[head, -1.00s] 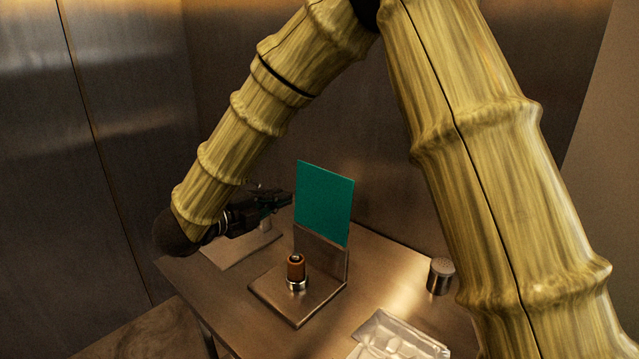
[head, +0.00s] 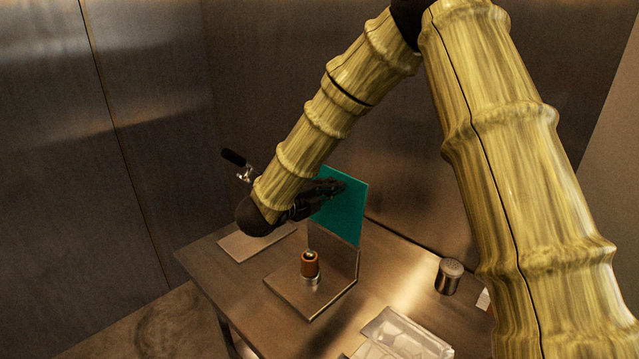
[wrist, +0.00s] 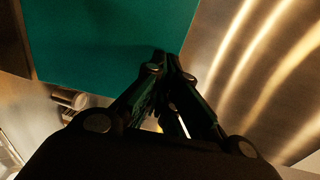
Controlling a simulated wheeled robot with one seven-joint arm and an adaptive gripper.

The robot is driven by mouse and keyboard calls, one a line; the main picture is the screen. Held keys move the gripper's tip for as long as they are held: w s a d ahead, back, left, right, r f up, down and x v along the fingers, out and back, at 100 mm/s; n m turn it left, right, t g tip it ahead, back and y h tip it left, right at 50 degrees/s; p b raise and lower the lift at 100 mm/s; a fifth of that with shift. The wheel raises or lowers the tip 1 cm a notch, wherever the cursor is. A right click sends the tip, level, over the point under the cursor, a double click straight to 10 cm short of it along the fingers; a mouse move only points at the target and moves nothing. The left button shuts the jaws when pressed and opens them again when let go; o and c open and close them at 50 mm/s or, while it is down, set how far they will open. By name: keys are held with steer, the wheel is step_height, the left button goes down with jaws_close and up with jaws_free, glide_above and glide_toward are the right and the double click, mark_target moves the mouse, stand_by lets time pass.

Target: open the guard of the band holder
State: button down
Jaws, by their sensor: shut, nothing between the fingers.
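The band holder (head: 293,297) is a metal stand on the table, with a square base and an upright back plate. A brown and orange roll (head: 310,264) sits on a short post on the base. The guard appears to be the teal panel (head: 348,221), standing upright above the back plate. My gripper (head: 337,187) is shut and empty and overlaps the panel's upper part in the head view. In the wrist view, the closed fingertips (wrist: 172,62) lie at the edge of the teal panel (wrist: 110,45). I cannot tell whether they touch it.
A metal shaker (head: 449,277) stands to the right on the metal table (head: 205,262). A clear tray (head: 405,335) lies at the front. A flat plate (head: 240,245) lies at the left. A black handle (head: 233,157) shows behind my arm. A wall stands close behind the table.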

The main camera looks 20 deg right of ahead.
mark_target(344, 180)
steer(key=shift+p+x, duration=0.35)
steer(key=shift+x, duration=0.6)
steer(key=shift+w+d+y+b, duration=0.2)
steer(key=shift+d+b, duration=0.05)
steer(key=shift+d, duration=0.2)
steer(key=shift+w+d+y+b, duration=0.2)
steer(key=shift+d, duration=0.25)
steer(key=shift+r, duration=0.1)
